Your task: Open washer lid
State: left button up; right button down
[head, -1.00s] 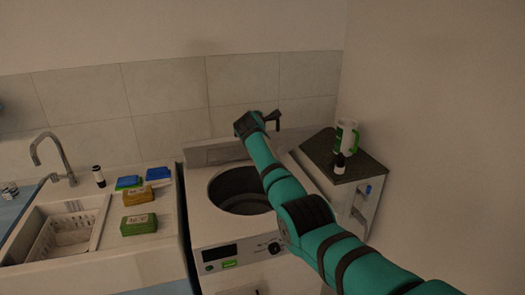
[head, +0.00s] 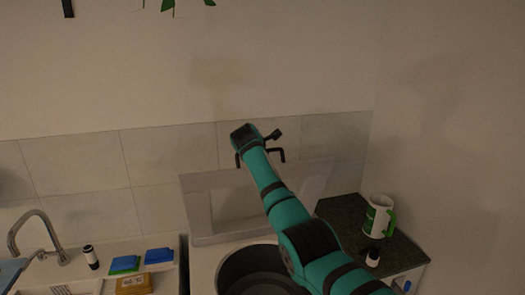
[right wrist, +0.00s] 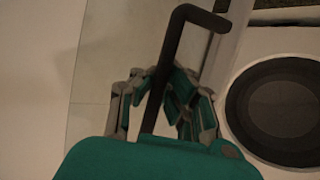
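The washer (head: 205,265) stands below the tiled wall, its round dark drum opening (head: 258,270) uncovered. The drum also shows in the right wrist view (right wrist: 280,110). The pale lid (head: 215,210) stands raised behind the drum, near the wall. A dark bent handle (head: 281,152) shows at its upper edge, partly behind my arm. My right gripper (head: 262,142) is at that handle. In the right wrist view, the dark handle bar (right wrist: 172,50) runs between the fingers of my right gripper (right wrist: 162,85); whether they clamp it is unclear. My left gripper is not in view.
Left, the sink counter holds a faucet (head: 38,232), a bottle (head: 90,257) and sponges (head: 158,256).

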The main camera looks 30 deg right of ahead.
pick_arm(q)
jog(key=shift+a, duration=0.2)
pick_arm(e)
jog(key=shift+w+r, duration=0.1)
jog(key=shift+r, duration=0.35)
jog(key=c, duration=1.7)
grip_release()
jog(key=shift+o, duration=0.5)
jog(key=shift+s+a, duration=0.1)
jog(key=shift+s, duration=0.3)
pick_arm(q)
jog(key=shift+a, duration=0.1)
pick_arm(e)
jog(key=shift+a+r, duration=0.1)
jog(key=shift+a, duration=0.05)
jog(key=shift+s+a+r, duration=0.1)
jog(key=shift+s+a, duration=0.05)
jog(key=v, duration=1.1)
jog(key=shift+s, duration=0.2)
jog(key=shift+a, duration=0.1)
